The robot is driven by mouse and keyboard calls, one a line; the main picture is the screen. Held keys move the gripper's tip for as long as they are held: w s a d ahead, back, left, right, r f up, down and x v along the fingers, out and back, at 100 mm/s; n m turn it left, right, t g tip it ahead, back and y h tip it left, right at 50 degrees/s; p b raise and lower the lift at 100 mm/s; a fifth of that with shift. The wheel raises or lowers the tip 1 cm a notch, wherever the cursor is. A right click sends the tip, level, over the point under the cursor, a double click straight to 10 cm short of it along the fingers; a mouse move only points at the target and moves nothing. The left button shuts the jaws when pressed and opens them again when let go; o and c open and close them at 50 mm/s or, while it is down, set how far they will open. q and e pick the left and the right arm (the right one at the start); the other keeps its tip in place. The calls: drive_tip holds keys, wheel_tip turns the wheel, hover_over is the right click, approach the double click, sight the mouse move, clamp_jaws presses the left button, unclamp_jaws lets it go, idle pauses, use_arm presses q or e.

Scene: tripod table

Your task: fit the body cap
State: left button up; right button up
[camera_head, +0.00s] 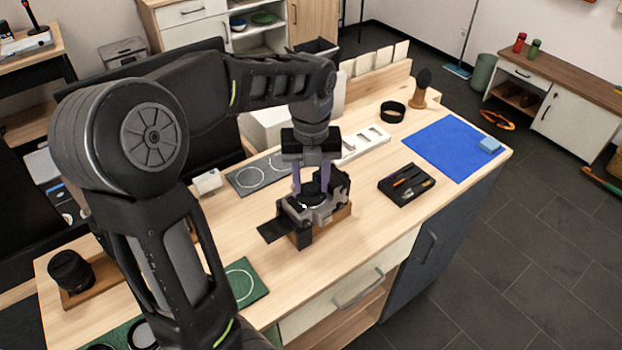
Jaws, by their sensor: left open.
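My left gripper (311,186) points straight down over the camera body (322,213), its two purple-grey fingers apart. The camera body is grey and black and sits on a wooden block on the table. A dark round piece (312,190), perhaps the body cap, lies on top of the camera body between the fingertips. It is small and partly hidden, so I cannot tell how it is seated. My right gripper is out of view.
A black tray with small tools (406,184) lies right of the camera body. A blue mat (446,147) with a light-blue block is at the right end. A black ring (392,111) and a brush (420,90) stand at the back. A lens (70,270) stands at the left.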

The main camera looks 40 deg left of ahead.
use_arm(q)
drive_tip(key=shift+n, duration=1.5)
drive_tip(key=n, duration=0.3)
drive_tip(key=shift+p, duration=0.4)
drive_tip(key=shift+c, duration=0.2)
clamp_jaws()
